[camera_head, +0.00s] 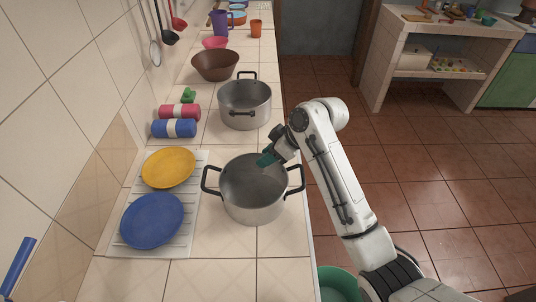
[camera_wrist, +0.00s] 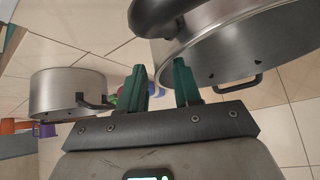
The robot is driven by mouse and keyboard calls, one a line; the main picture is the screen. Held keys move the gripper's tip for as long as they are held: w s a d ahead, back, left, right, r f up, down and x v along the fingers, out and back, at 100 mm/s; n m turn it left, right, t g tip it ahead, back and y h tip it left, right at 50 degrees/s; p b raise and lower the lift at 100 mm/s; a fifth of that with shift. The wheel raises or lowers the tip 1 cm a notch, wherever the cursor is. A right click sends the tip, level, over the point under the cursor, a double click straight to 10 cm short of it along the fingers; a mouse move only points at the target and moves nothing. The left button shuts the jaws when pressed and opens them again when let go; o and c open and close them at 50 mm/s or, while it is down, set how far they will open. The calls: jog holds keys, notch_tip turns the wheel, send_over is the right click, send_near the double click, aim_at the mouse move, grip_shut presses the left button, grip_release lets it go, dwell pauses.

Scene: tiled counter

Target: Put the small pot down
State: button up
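Two steel pots with black handles are in the head view. The near pot (camera_head: 253,205) appears to stand upright on the counter, right of the plates. The far pot (camera_head: 244,112) stands behind it. They look alike, and I cannot tell for sure which is the small one. My gripper (camera_head: 266,159) is at the near pot's back right rim. In the wrist view, its green fingers (camera_wrist: 165,82) are apart, with the edge of a pot (camera_wrist: 235,55) between them and gaps beside it. The other pot (camera_wrist: 65,93) shows at the left.
A drying mat (camera_head: 188,215) holds a yellow plate (camera_head: 168,167) and a blue plate (camera_head: 152,220). Rolled towels (camera_head: 174,128), a brown bowl (camera_head: 215,66) and cups lie farther back. The counter's right edge (camera_head: 304,230) is close to the near pot. The front counter is clear.

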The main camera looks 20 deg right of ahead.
jog(key=b+v, duration=0.1)
jog(key=v, duration=1.1)
jog(key=shift+f, duration=0.1)
